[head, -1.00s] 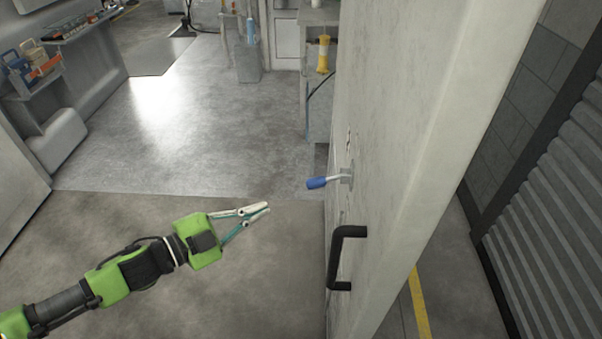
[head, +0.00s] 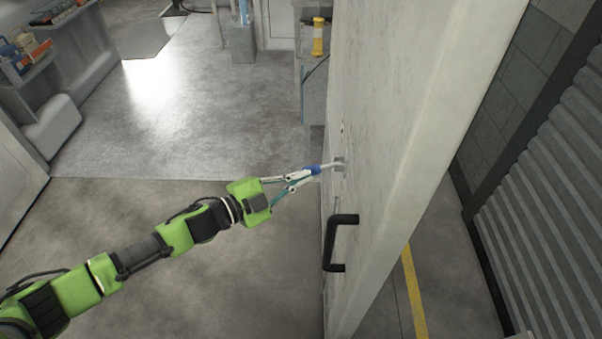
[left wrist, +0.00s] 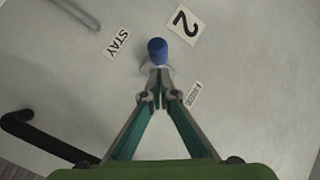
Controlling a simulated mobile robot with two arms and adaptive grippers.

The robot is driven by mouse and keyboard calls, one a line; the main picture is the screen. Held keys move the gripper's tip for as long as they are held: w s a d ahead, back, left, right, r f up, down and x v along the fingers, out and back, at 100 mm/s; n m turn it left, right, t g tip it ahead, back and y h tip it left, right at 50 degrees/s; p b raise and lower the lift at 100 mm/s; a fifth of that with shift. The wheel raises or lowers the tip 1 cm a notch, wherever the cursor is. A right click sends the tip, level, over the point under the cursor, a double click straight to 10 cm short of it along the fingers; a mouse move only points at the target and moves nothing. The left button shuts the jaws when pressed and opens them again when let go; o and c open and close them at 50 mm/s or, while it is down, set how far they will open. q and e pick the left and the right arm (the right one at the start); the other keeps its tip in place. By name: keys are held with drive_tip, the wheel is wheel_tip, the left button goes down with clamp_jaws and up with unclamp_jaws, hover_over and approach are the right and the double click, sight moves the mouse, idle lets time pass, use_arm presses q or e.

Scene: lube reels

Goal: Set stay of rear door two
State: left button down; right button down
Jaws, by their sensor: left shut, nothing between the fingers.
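The large pale rear door (head: 385,120) stands open at the centre right. A small lever with a blue grip (head: 313,169) sticks out from its face on a grey mount (head: 339,165). My left gripper (head: 306,174) is shut and empty, its tips right at the blue grip. In the left wrist view the blue grip (left wrist: 157,51) is just beyond my closed fingertips (left wrist: 160,88); I cannot tell whether they touch. The door there bears a "STAY" label (left wrist: 117,42), a "2" label (left wrist: 185,23) and a third, unreadable small label (left wrist: 193,95). My right gripper is out of view.
A black pull handle (head: 340,241) juts from the door below the lever; it also shows at left in the left wrist view (left wrist: 40,135). A ribbed shutter (head: 545,235) stands at right beyond a yellow floor line (head: 414,290). The floor left of the door is clear.

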use_arm(q)
drive_tip(key=shift+w+d+f, duration=0.1)
drive_tip(key=shift+w+f, duration=0.15)
drive_tip(key=shift+w, duration=0.1)
drive_tip(key=shift+f, duration=0.15)
drive_tip(key=b, duration=0.2)
drive_tip(key=f+n+h+b, duration=0.1)
drive_tip(key=b, duration=0.2)
drive_tip(key=shift+w+d+f+t, duration=0.15)
drive_tip(key=shift+w+f+t, duration=0.1)
drive_tip(key=shift+t, duration=0.15)
